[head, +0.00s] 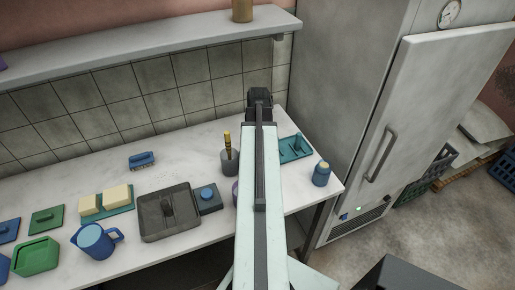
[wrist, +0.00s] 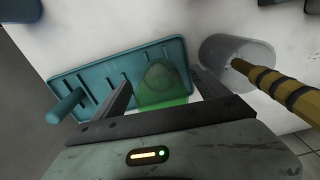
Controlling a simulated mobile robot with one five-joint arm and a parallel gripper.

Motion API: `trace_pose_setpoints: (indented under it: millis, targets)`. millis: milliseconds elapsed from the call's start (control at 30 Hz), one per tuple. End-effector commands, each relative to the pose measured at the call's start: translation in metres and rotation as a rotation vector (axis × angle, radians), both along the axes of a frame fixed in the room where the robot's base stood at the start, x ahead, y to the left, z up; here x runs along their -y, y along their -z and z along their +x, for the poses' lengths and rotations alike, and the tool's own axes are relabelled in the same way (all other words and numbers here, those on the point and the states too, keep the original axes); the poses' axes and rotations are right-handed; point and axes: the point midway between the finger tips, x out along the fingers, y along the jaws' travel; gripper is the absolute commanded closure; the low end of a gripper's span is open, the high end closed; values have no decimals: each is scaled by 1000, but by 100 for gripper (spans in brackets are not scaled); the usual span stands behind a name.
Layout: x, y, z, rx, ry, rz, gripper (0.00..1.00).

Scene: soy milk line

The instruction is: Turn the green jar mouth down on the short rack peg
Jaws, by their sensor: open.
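In the wrist view the green see-through jar (wrist: 162,88) is between the two fingers of my gripper (wrist: 160,80). The fingers are open, with the jar at the right part of the teal rack (wrist: 90,72). The jar appears to stand on the rack with its closed end towards the camera; whether a peg is inside it is unclear. A teal peg (wrist: 66,105) stands bare at the rack's left end. In the head view the rack (head: 304,150) shows to the right of my arm, which hides the jar and gripper.
A grey cup (wrist: 235,62) holding a yellow-and-black handled tool (wrist: 285,95) is close to the right finger. A blue jar (head: 321,174) stands near the counter's right end. A dark tray (head: 168,228) and a blue jug (head: 94,241) are to the left. A fridge (head: 400,120) stands at right.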

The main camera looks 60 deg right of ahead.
Motion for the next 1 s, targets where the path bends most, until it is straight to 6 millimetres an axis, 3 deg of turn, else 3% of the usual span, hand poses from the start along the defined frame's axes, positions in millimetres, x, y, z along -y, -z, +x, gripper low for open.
trace_pose_setpoints:
  millis: [467,1000]
  targets:
    - [-1,-76,-1,0,0,0,16]
    - [-1,-76,-1,0,-1,0,16]
